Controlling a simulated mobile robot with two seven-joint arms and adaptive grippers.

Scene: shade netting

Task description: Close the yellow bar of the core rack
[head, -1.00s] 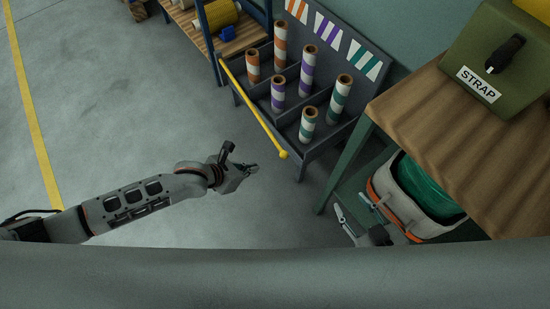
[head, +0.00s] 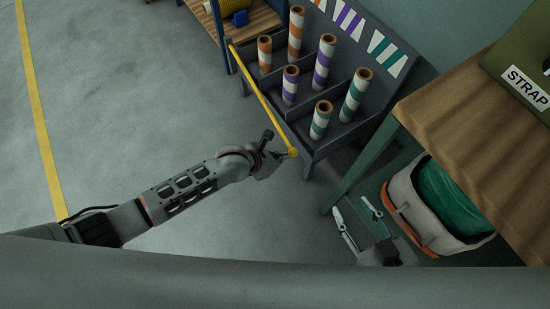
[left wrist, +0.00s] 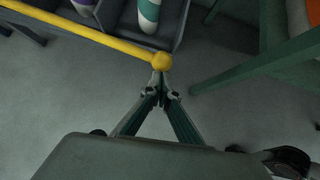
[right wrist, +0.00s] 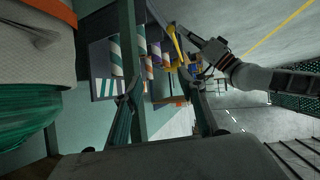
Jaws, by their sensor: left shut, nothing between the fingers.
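The core rack (head: 311,138) is a dark grey bin with orange, purple and green striped tubes standing in its compartments. Its yellow bar (head: 262,96) runs along the front side and ends in a round yellow knob. The left wrist view shows the bar (left wrist: 90,34) and the knob (left wrist: 162,61) just ahead of the fingertips. My left gripper (head: 284,156) is shut and empty, its tips at the knob; I cannot tell whether they touch. My right gripper (head: 354,209) is open and empty beside the wooden bench; its spread fingers show in the right wrist view (right wrist: 160,84).
A wooden bench (head: 460,110) with green legs and a green STRAP box (head: 520,75) stands at right. A pale bin with green netting (head: 449,200) sits under it, close to my right gripper. A shelf (head: 240,38) is beyond the rack. The floor at left is clear.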

